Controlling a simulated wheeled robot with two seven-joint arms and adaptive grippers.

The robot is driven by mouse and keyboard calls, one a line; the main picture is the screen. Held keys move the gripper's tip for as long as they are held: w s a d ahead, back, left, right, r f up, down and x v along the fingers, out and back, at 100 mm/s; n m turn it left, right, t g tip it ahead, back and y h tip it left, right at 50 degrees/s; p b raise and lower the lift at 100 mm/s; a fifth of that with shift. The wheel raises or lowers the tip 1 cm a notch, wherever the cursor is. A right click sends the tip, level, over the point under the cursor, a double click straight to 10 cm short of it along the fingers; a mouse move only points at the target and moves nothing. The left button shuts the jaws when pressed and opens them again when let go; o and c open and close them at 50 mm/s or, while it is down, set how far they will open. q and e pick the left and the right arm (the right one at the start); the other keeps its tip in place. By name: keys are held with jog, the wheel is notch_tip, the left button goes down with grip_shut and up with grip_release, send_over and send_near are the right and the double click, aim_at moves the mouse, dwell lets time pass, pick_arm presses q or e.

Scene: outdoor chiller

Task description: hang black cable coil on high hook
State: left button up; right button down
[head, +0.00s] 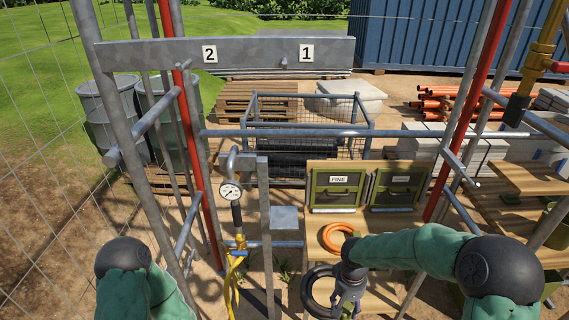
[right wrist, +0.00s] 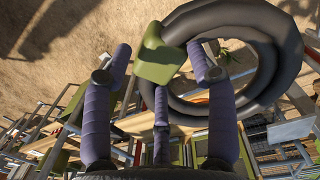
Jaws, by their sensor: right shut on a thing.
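The black cable coil (head: 307,292) hangs at my right gripper (head: 346,300), low in front of the wooden shelf in the head view. In the right wrist view the coil (right wrist: 284,62) is a thick ring beyond the fingers. A green block-like piece (right wrist: 157,58) on its near side sits between the fingertips, and the gripper is shut on the coil there. A grey beam (head: 130,55) with labels 2 and 1 spans the top. A small peg or hook (head: 284,62) shows left of label 1. My left arm shows at lower left; its gripper is out of view.
An orange coil (head: 337,237) lies on the wooden shelf (head: 380,228) below two green cases (head: 335,186). Scaffold poles, some red (head: 186,140), frame both sides. A gauge (head: 230,191) and yellow hose (head: 231,280) stand left of the shelf. Open space lies below the beam.

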notch_tip(320, 180, up, 17)
jog(key=p, duration=1.5)
jog(key=shift+r+p, duration=0.15)
jog(key=shift+p, duration=0.2)
